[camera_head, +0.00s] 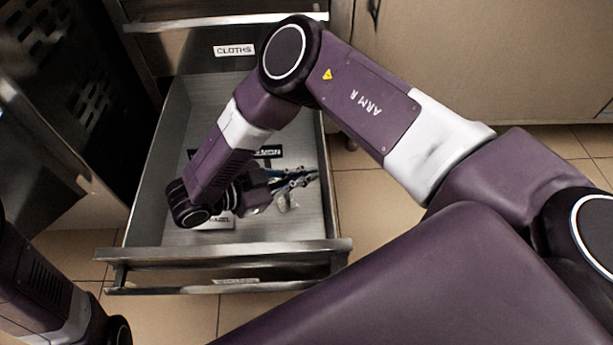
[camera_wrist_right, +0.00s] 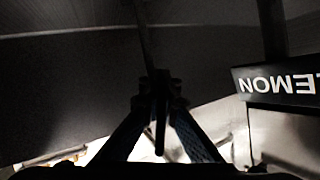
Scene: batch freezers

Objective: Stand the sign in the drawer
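My right gripper (camera_head: 294,182) is low inside the open drawer (camera_head: 203,100), with its fingers pointing right. In the right wrist view its two fingers (camera_wrist_right: 160,98) come together on a thin dark upright piece. That piece looks like a sign seen edge-on, but I cannot read a face on it. A black sign with white letters (camera_head: 268,152) is in the drawer behind the gripper. A white card (camera_head: 215,223) lies near the drawer's front, partly hidden by my wrist. My left gripper is out of view.
The drawer's front panel (camera_head: 230,253) carries a label and stands out over the tiled floor. A closed drawer labelled CLOTHS (camera_head: 234,50) is above it. A dark vented cabinet (camera_head: 85,100) stands at the left. Bare floor (camera_head: 375,205) shows to the right.

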